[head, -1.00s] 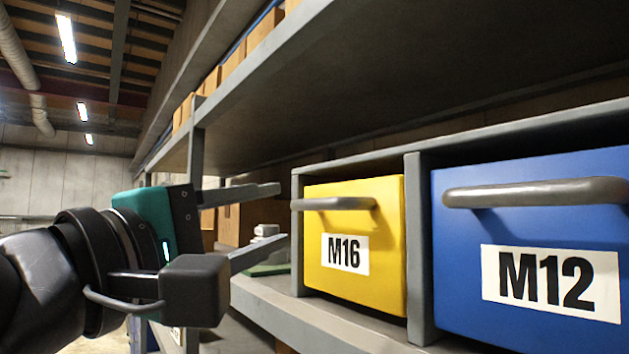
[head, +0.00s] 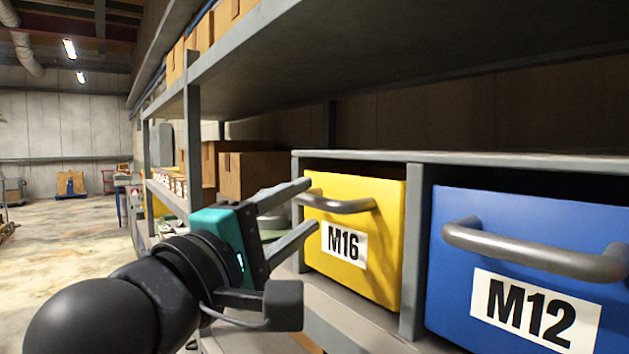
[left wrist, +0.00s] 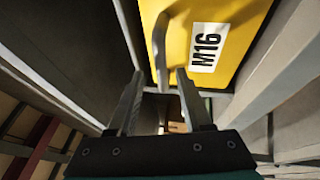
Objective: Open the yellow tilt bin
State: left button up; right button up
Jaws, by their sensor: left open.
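The yellow tilt bin (head: 385,245), labelled M16, sits in its grey frame and looks closed, with a dark gap above its front. It also fills the top of the left wrist view (left wrist: 240,18). Its grey bar handle (head: 345,206) runs across the upper front. My left gripper (head: 313,205) is open, with its fingertips at the handle's left end. In the left wrist view the handle (left wrist: 159,42) lies in line with the gap between the two fingers, its lower end between the tips. I cannot tell whether they touch it. My right gripper is not in view.
A blue bin (head: 540,240) labelled M12, with its own protruding handle (head: 535,252), stands right of the yellow one behind a grey divider (head: 413,250). A shelf (head: 430,60) overhangs both. Cardboard boxes (head: 250,174) stand farther left. Open floor (head: 60,235) lies at the left.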

aim_at(311, 204)
pick_arm(q)
jog(key=shift+x, duration=1.9)
jog(key=shift+f, duration=0.1)
grip_shut()
